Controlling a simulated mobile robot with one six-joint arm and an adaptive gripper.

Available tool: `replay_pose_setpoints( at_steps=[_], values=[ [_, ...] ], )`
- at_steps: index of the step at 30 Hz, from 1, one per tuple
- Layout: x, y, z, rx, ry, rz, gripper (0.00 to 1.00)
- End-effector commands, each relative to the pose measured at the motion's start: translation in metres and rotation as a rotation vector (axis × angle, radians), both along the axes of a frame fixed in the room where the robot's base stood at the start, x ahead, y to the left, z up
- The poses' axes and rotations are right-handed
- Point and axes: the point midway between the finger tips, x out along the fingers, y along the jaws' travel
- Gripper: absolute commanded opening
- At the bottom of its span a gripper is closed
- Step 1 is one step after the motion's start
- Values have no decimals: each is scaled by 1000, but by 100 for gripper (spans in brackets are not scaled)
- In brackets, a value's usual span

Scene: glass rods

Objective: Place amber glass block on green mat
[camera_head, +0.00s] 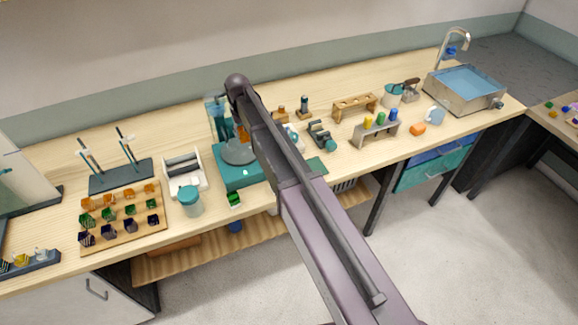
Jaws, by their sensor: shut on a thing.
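My own arm crosses the middle of the camera_head view, and my gripper cannot be made out; it seems hidden behind the arm. A small amber patch (243,132) shows at the left edge of the arm, above the teal device; I cannot tell whether it is the task's amber block or whether it is held. Several amber blocks (109,199) stand in the back row of a wooden board at the left. A flat dark green patch, likely the green mat (318,166), lies on the bench just right of the arm, partly covered by it.
A teal device (231,178) and a lidded jar (190,201) stand left of the arm, with a small green block (234,199) near the bench edge. A wooden rack (354,104), a grey rack with coloured pegs (375,131) and a sink (465,88) are to the right.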

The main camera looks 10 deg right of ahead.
Motion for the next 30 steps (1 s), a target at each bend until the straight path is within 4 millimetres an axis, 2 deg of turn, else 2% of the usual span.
replay_pose_setpoints(
  at_steps=[8, 18, 24, 30],
  values=[
    [-49, -67, -31, 0, 0, -4, 18],
    [-132, -159, -73, 0, 0, -4, 18],
    [-176, -196, -91, 0, 0, -3, 18],
    [-197, -213, -99, 0, 0, -1, 18]
  ],
)
